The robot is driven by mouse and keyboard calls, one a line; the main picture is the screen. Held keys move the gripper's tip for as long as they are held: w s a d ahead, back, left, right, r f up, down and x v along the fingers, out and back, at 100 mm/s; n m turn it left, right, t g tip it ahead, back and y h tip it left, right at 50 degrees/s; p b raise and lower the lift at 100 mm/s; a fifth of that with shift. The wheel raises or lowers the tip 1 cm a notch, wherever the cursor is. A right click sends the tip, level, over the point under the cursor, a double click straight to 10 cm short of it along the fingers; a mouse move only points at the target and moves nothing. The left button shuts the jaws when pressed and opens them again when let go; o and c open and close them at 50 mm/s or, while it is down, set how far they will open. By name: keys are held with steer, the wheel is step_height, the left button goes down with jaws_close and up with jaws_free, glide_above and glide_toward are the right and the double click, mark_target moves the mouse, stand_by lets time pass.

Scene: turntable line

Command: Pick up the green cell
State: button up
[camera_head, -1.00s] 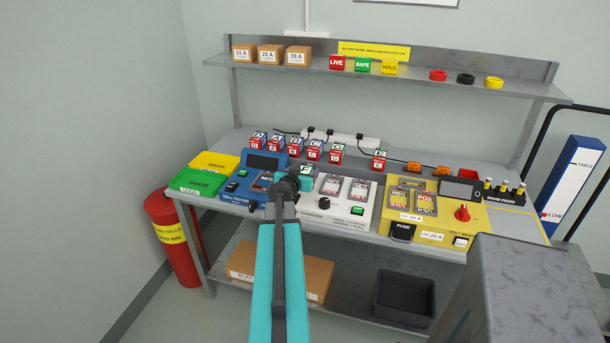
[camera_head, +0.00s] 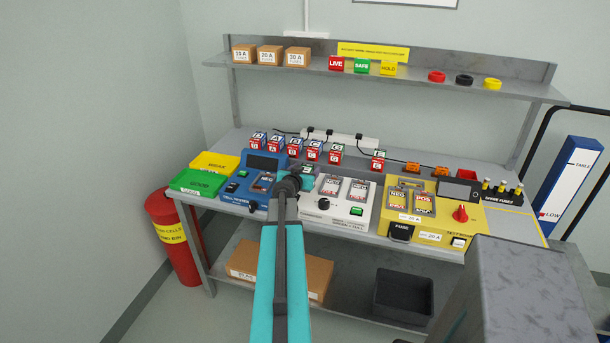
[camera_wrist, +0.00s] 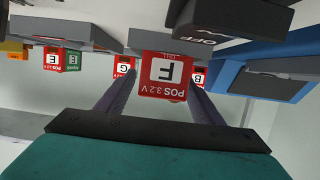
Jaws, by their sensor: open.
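My gripper (camera_wrist: 155,105) is open, with one finger on each side of a cell marked F (camera_wrist: 164,76) in the wrist view. The cell's red face, reading POS 3.2 V, points toward the camera upside down; its side colour is hidden there. In the head view my gripper (camera_head: 308,184) is over the blue tester's right edge, and a small green-and-white top (camera_head: 308,168) shows just beyond it. Two green-topped cells with red fronts stand further back: one at the row's right end (camera_head: 337,151) and cell E (camera_head: 378,158) apart to the right. Cell E also shows in the wrist view (camera_wrist: 72,61).
Several blue-topped cells (camera_head: 277,144) stand left of the green ones. The blue tester (camera_head: 240,190), white charger (camera_head: 338,209) and yellow test board (camera_head: 462,230) line the bench front. Green (camera_head: 196,181) and yellow (camera_head: 212,161) trays lie left. A shelf (camera_head: 420,84) runs above.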

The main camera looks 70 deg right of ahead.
steer(key=shift+p+x, duration=0.5)
steer(key=shift+x, duration=1)
jaws_close()
steer(key=shift+r, duration=0.2)
